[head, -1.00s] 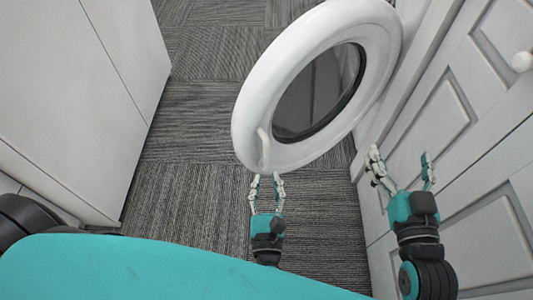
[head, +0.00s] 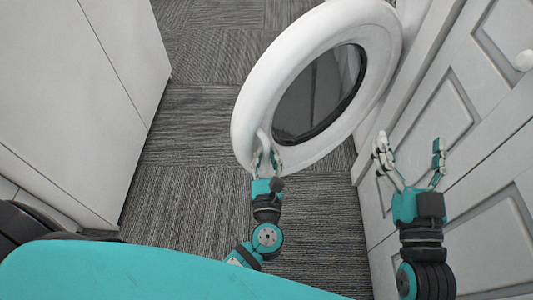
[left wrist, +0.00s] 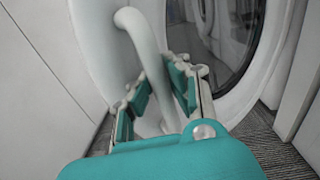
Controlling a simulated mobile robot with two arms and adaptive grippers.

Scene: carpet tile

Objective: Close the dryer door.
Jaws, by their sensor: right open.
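The round white dryer door (head: 255,95) with a dark glass window (head: 318,92) stands swung out from the white front on the right. Its curved white handle (head: 263,140) is on the near lower left of the rim. My left gripper (head: 266,160) is at the handle. In the left wrist view, the handle (left wrist: 150,45) runs down between the spread fingers of my left gripper (left wrist: 155,88), which look apart; contact is unclear. My right gripper (head: 410,144) is open and empty, right of the door and in front of the white panelled fronts.
White panelled cabinet doors (head: 470,170) with a round knob (head: 524,61) line the right side. A tall plain white cabinet (head: 70,100) stands at the left. Grey carpet (head: 180,190) lies clear between them.

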